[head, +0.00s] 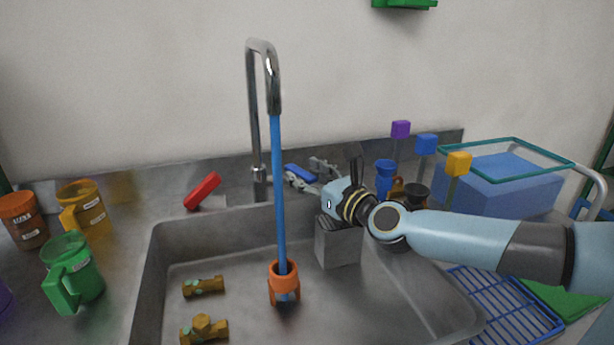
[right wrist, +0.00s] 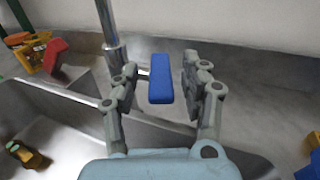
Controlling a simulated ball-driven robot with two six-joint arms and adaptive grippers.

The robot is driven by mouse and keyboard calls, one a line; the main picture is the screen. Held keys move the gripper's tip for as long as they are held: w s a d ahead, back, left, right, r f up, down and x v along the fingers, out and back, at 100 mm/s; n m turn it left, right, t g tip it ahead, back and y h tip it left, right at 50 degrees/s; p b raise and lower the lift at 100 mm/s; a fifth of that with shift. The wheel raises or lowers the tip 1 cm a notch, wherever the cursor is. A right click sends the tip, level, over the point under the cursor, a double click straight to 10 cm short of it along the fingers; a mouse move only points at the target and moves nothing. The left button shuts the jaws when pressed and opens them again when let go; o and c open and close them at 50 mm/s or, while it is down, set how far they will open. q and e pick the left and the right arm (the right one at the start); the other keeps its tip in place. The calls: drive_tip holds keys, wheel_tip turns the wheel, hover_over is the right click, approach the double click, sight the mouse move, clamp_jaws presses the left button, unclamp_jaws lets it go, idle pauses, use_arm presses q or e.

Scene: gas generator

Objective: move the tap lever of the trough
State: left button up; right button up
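The trough (head: 400,292) is a grey metal sink with a tall chrome tap (head: 254,115). A blue stream runs from the spout down into an orange cup-like piece (head: 284,282). The tap has a red lever (head: 203,190) on its left and a blue lever (head: 299,173) on its right. My right gripper (head: 306,176) reaches in from the right at the blue lever. In the right wrist view the blue lever (right wrist: 160,80) stands between the two open fingers (right wrist: 162,92), with gaps on both sides. My left gripper is not in view.
Brass fittings (head: 204,287) lie in the trough. Blue and dark cups, several coloured cubes on stems (head: 426,145) and a blue box (head: 510,185) stand to the right. A blue rack (head: 505,303) lies at front right.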

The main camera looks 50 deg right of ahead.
drive_tip(key=s, duration=0.4)
drive_tip(key=s+a, duration=0.1)
drive_tip(key=s, duration=0.2)
drive_tip(key=s+a, duration=0.1)
drive_tip(key=s, duration=0.3)
drive_tip(key=shift+s+a, duration=0.2)
drive_tip(key=shift+s, duration=0.15)
